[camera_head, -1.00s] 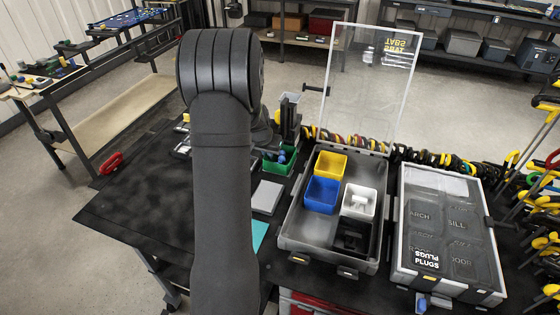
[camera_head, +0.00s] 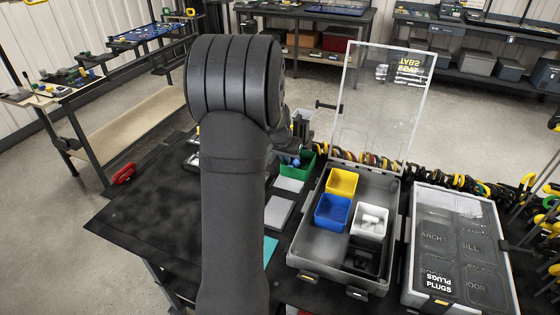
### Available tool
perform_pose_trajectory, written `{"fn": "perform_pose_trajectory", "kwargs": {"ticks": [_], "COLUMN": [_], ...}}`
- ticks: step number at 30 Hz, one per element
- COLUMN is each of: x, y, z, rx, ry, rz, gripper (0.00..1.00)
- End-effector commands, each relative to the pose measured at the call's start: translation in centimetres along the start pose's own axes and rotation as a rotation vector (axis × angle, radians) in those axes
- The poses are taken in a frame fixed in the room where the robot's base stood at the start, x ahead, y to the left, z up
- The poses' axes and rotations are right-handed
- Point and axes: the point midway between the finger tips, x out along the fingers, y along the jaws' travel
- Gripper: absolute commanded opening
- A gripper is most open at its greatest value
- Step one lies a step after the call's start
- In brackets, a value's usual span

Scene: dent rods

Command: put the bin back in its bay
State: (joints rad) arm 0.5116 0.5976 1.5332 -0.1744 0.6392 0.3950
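A small green bin (camera_head: 308,160) with blue pieces in it shows just left of the open grey case (camera_head: 312,272), outside it. My gripper (camera_head: 296,140) is at the green bin, largely hidden behind my own arm. I cannot see whether its fingers are shut on the bin's wall. Inside the open case are a yellow bin (camera_head: 341,182), a blue bin (camera_head: 332,212), a white bin (camera_head: 370,221) with white pieces, and a black bin (camera_head: 362,257). Bare case floor (camera_head: 318,243) shows at the front left. The clear lid (camera_head: 378,105) stands raised behind.
A second case (camera_head: 458,250) with a closed clear lid lies to the right. A flat grey block (camera_head: 279,212) and a smaller grey piece (camera_head: 288,184) lie left of the open case. Coloured-handled tools (camera_head: 470,185) line the back edge.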

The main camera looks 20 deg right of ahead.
Motion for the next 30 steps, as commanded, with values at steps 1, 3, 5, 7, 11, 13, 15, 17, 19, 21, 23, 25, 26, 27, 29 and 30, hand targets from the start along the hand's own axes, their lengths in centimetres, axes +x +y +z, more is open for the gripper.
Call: {"fn": "perform_pose_trajectory", "kwargs": {"ticks": [1, 3, 5, 7, 11, 13, 15, 17, 19, 21, 23, 25, 26, 27, 29, 30], "x": [-0.6, -1.4, -2.1, -2.9, -4.3, -4.8, -5.3, -5.6, -5.9, -6.2, -6.5, -6.8, -7.0, -7.2, -7.7, -8.0], "y": [0.8, 2.0, 3.0, 4.3, 6.4, 7.3, 7.9, 8.4, 9.0, 9.7, 10.5, 11.6, 12.2, 12.9, 14.2, 15.0], "z": [-0.1, -0.1, -0.1, -0.1, -0.1, -0.1, -0.1, 0.0, 0.2, 0.6, 1.1, 2.0, 2.4, 3.1, 4.1, 4.8], "rx": [0.004, 0.004, 0.004, 0.005, 0.003, 0.003, 0.003, 0.005, 0.017, 0.046, 0.088, 0.152, 0.185, 0.232, 0.307, 0.359], "ry": [0.002, 0.003, 0.004, 0.004, 0.003, 0.003, 0.002, 0.002, 0.001, 0.000, 0.001, 0.000, 0.001, 0.001, 0.001, 0.002], "rz": [0.000, 0.001, 0.000, 0.001, 0.001, 0.001, 0.000, 0.001, 0.007, 0.020, 0.037, 0.064, 0.078, 0.098, 0.129, 0.151], "gripper": [0.00, 0.00, 0.00, 0.00, 0.00, 0.00, 0.00, 0.00, 0.00, 0.00, 0.00, 0.00, 0.00, 0.00, 0.00, 0.00]}}
